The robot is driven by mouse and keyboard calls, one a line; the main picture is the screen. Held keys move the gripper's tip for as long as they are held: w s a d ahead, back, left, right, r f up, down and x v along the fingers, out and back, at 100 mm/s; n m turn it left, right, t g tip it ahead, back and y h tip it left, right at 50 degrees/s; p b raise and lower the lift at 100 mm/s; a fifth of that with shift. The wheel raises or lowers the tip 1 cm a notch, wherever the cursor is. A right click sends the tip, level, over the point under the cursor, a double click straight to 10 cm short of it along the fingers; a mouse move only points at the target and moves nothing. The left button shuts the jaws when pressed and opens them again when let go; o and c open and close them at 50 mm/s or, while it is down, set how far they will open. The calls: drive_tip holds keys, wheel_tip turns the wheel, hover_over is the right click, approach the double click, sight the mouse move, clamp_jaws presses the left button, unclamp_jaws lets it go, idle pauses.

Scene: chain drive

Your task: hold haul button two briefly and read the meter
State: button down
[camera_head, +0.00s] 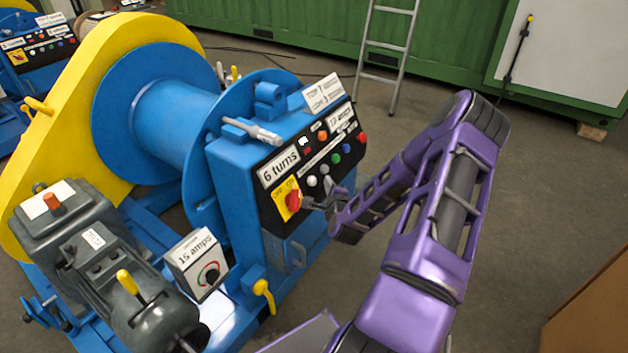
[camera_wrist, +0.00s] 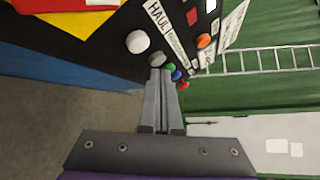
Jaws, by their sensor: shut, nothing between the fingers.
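The black control panel (camera_head: 272,210) on the blue winch carries a row of round buttons. In the wrist view a strip labelled HAUL (camera_wrist: 157,18) runs along a white button (camera_wrist: 138,42), a grey button (camera_wrist: 156,59), a green button (camera_wrist: 171,67) and others. My gripper (camera_wrist: 163,72) is shut and empty. Its fingertips are at the grey button, second from the white end; I cannot tell if they touch it. In the head view my gripper (camera_head: 327,184) is just in front of that part of the panel. Panel plates read "6 turns" (camera_head: 279,167) and "17 amps" (camera_head: 340,116).
A red rotary switch (camera_head: 292,200) on a yellow plate is left of my gripper. A box with a dial (camera_head: 196,264) reads "15 amps". A grey motor (camera_head: 118,285) stands lower left. A ladder (camera_head: 389,45) leans on the green container (camera_head: 300,28).

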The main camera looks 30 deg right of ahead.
drive_tip(key=shift+s+d+r, duration=0.25)
drive_tip(key=shift+s+r, duration=0.05)
drive_tip(key=shift+s, duration=0.25)
drive_tip(key=shift+s+d+r, duration=0.2)
drive_tip(key=shift+s+r, duration=0.1)
drive_tip(key=shift+s, duration=0.2)
